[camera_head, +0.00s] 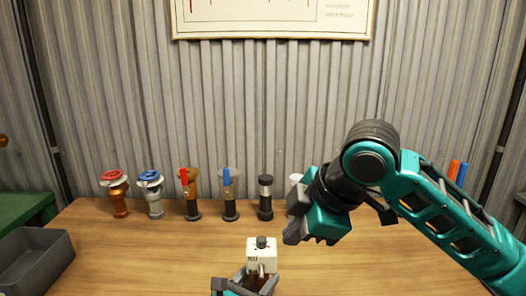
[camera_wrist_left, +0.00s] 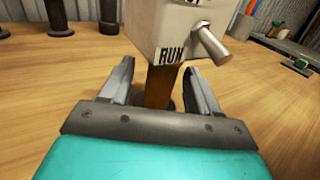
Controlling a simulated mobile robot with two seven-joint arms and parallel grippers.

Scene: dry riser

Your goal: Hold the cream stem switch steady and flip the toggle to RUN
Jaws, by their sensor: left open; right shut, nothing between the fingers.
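The cream stem switch (camera_head: 262,252) stands near the front middle of the table, a cream box on a brown stem (camera_wrist_left: 160,88). In the left wrist view its box (camera_wrist_left: 172,30) bears the word RUN on its lower edge, and a metal toggle lever (camera_wrist_left: 211,45) sticks out to the right. My left gripper (camera_head: 244,281) is low at the stem; in the left wrist view its open fingers (camera_wrist_left: 160,88) stand on either side of the stem. My right gripper (camera_head: 311,238) is shut and empty, above the table to the right of the switch and apart from it.
A row of valves and fittings, including a red-topped one (camera_head: 116,192) and a blue-topped one (camera_head: 151,192), stands along the back of the wooden table (camera_head: 150,240). A grey bin (camera_head: 35,262) is at the left. Table left of the switch is clear.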

